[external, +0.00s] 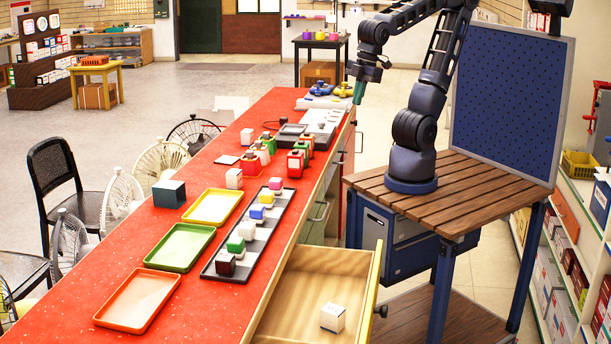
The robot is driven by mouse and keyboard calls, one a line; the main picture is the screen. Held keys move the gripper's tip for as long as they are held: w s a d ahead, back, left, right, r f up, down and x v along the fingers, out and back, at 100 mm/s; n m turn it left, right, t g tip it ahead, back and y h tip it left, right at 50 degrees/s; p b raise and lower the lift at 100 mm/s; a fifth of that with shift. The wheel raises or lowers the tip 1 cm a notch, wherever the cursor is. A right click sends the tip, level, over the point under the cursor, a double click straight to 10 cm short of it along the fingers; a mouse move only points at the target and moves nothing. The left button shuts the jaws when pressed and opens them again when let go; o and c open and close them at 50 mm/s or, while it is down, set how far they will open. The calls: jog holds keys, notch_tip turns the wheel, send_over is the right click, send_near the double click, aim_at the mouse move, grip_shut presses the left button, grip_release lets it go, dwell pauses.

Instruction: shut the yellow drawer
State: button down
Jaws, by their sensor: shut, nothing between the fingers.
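The yellow drawer (371,290) stands open, pulled out from the near end of the long counter toward the right. A small knob (381,311) sits on the outer side of its front. A white block (332,317) lies inside the drawer. My gripper (358,101) is shut and empty, pointing down beside the far right edge of the counter. It is well apart from the open drawer, farther back and above it.
The red-topped counter (120,262) carries colored trays, a dark tray (249,250) of blocks and several small containers. Closed drawers with handles line its right side. My arm stands on a wooden table (445,195). Floor shows between the table and the counter.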

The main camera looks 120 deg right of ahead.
jog(key=w+a+f+n+g+h, duration=0.1)
jog(key=w+a+f+n+h, duration=0.5)
jog(key=a+f, duration=0.45)
jog(key=w+a+f+n+g+h, duration=0.25)
jog(key=w+a+f+n, duration=0.35)
jog(key=w+a+f, duration=0.45)
jog(key=s+a+f+n+t+h, duration=0.1)
jog(key=s+a+f+n+t, duration=0.35)
jog(key=a+f, duration=0.4)
jog(key=s+a+f+n+t+h, duration=0.1)
jog(key=s+a+f+n+t, duration=0.4)
jog(key=f, duration=0.6)
jog(key=s+a+f+n+t+h, duration=0.2)
jog(key=s+a+f+n+t, duration=0.15)
jog(key=a+f, duration=0.55)
jog(key=x, duration=1.4)
jog(key=shift+d+f, duration=0.2)
jog(key=shift+f, duration=0.25)
jog(key=shift+t, duration=0.25)
send_near(286, 298)
jog(key=w+d+r, duration=0.2)
jog(key=d, duration=0.1)
jog(key=w+d+r, duration=0.2)
jog(key=w+r, duration=0.1)
jog(key=shift+w+d, duration=0.25)
jog(key=shift+d, duration=0.15)
jog(key=shift+x, duration=1.05)
